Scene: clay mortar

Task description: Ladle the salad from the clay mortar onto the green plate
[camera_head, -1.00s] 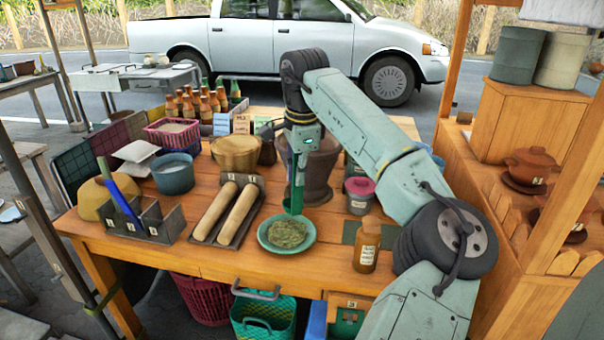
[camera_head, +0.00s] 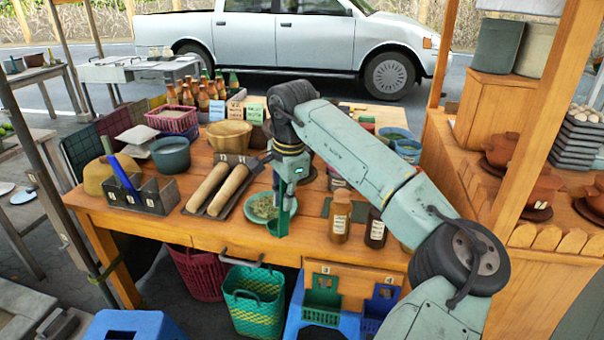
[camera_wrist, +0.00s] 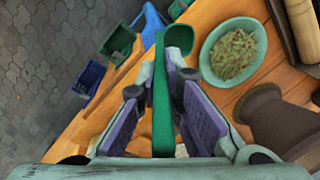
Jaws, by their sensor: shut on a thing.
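My gripper (camera_head: 288,176) is shut on the green ladle (camera_head: 282,212), held upright with its bowl low. It also shows in the wrist view, where my gripper (camera_wrist: 164,95) has its pads on both sides of the ladle's handle (camera_wrist: 163,115). The ladle's bowl shows no salad in the wrist view. The green plate (camera_head: 250,214) holds a heap of salad (camera_head: 263,206). The ladle bowl is beside the plate, toward the table's front edge. The clay mortar (camera_wrist: 270,118) shows partly in the wrist view; in the head view my arm hides most of it.
Two rolling pins (camera_head: 208,187) lie on a tray left of the plate. A brown bottle (camera_head: 340,217) and a dark bottle (camera_head: 375,229) stand to the right. A wooden bowl (camera_head: 229,134) is behind. Baskets (camera_head: 253,293) sit below the table's front edge.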

